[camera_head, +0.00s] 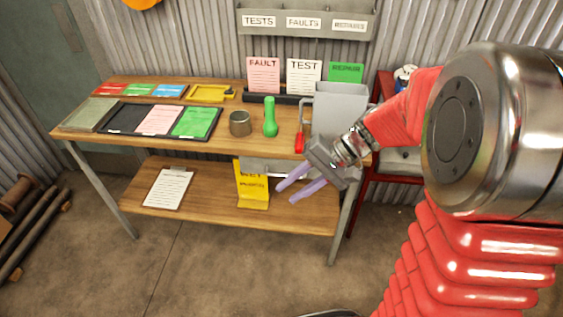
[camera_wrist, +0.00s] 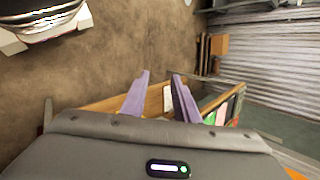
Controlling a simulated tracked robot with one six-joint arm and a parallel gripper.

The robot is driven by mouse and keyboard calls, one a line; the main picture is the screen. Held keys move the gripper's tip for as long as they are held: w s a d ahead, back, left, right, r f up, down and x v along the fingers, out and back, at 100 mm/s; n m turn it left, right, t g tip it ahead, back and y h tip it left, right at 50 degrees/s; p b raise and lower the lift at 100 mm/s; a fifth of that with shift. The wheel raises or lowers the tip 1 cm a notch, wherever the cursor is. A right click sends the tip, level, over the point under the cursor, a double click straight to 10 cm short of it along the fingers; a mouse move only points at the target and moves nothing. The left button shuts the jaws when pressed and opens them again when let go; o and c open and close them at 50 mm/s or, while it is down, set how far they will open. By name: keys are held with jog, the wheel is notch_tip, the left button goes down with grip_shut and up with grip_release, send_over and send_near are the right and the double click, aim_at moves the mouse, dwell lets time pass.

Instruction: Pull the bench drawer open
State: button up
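The bench (camera_head: 115,90) has a wooden top, metal legs and a lower shelf. A grey drawer (camera_head: 259,166) sits under the front edge of its top, right of the middle. It looks shut, and its right part is hidden behind my gripper. I cannot make out its handle. My gripper (camera_head: 286,193) has two purple fingers, spread apart with nothing between them. It is in front of the bench's right part, its fingertips pointing left and slightly below drawer height. The wrist view shows the open fingers (camera_wrist: 162,76) with the bench (camera_wrist: 110,103) beyond; I cannot pick out the drawer there.
A yellow wet-floor sign (camera_head: 252,190) and a clipboard (camera_head: 167,188) are on the lower shelf. A green torch (camera_head: 270,118), a tin (camera_head: 240,123) and a grey box (camera_head: 341,108) stand on top. A red stand (camera_head: 385,90) is at right. Floor in front is clear.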

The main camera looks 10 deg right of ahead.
jog(key=w+d+f+m+t+y, duration=0.3)
jog(key=w+d+f+m+y, duration=0.15)
jog(key=w+f, duration=0.4)
jog(key=m+t, duration=0.4)
jog(key=t, duration=0.1)
send_near(285, 176)
jog(key=f+v, duration=0.1)
jog(key=v, duration=0.2)
jog(key=shift+s+d+r, duration=0.1)
jog(key=shift+d+r, duration=0.1)
jog(key=shift+r, duration=0.35)
jog(key=shift+a, duration=0.1)
jog(key=x, duration=1.3)
jog(key=shift+w+a+f, duration=0.2)
jog(key=shift+w+f, duration=0.1)
grip_shut()
jog(key=shift+h, duration=0.25)
